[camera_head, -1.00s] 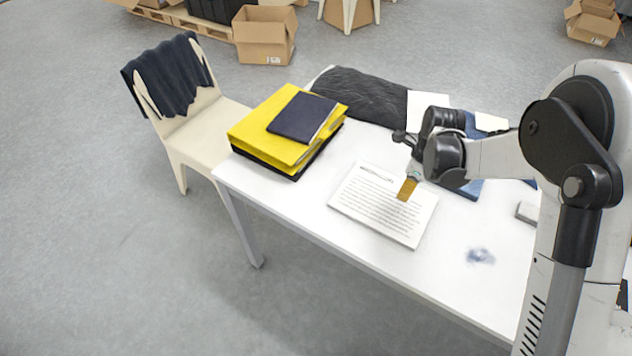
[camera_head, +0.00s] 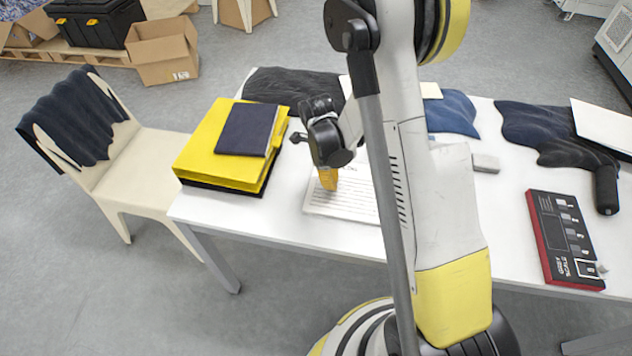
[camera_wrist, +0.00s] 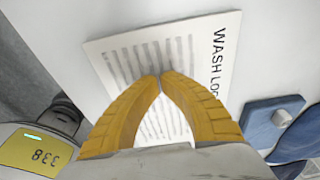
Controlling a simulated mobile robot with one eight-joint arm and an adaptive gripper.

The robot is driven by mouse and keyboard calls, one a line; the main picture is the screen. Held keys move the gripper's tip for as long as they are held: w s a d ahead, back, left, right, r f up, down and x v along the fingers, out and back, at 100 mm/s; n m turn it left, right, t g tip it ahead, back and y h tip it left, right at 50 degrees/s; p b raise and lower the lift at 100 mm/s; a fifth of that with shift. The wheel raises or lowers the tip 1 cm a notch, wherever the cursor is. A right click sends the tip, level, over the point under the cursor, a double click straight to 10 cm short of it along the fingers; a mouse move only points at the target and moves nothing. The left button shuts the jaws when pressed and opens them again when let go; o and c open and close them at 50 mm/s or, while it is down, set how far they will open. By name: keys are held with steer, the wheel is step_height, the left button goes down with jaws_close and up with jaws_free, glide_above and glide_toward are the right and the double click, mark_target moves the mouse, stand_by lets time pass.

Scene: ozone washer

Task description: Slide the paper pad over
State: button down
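The paper pad (camera_head: 350,208) lies flat on the white table, right of the yellow binder. My arm hides its right part in the head view. In the wrist view the pad (camera_wrist: 200,60) shows printed lines and the heading "WASH LOG". My gripper (camera_head: 328,186) points down over the pad's far left part in the head view. In the wrist view its yellow fingertips (camera_wrist: 158,78) meet over the printed lines, with nothing seen between them. I cannot tell whether the tips touch the paper.
A yellow binder (camera_head: 205,165) with a dark notebook (camera_head: 246,130) on it stands left of the pad. Dark cloth (camera_head: 290,86) lies behind. A small grey block (camera_head: 486,163) and a red-black control box (camera_head: 562,240) are to the right. A chair (camera_head: 145,160) stands left.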

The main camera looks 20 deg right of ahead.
mark_target(352, 191)
steer(key=s+d, duration=0.1)
steer(key=s+d+b, duration=0.1)
steer(key=d, duration=0.1)
steer(key=s+d, duration=0.1)
steer(key=shift+d+f, duration=0.1)
steer(key=shift+d, duration=0.2)
steer(key=shift+s+d+f+b, duration=0.2)
steer(key=shift+s+d+b, duration=0.05)
steer(key=shift+b, duration=0.2)
steer(key=shift+f+b, duration=0.35)
steer(key=shift+w+a+f, duration=0.1)
steer(key=shift+a+f, duration=0.05)
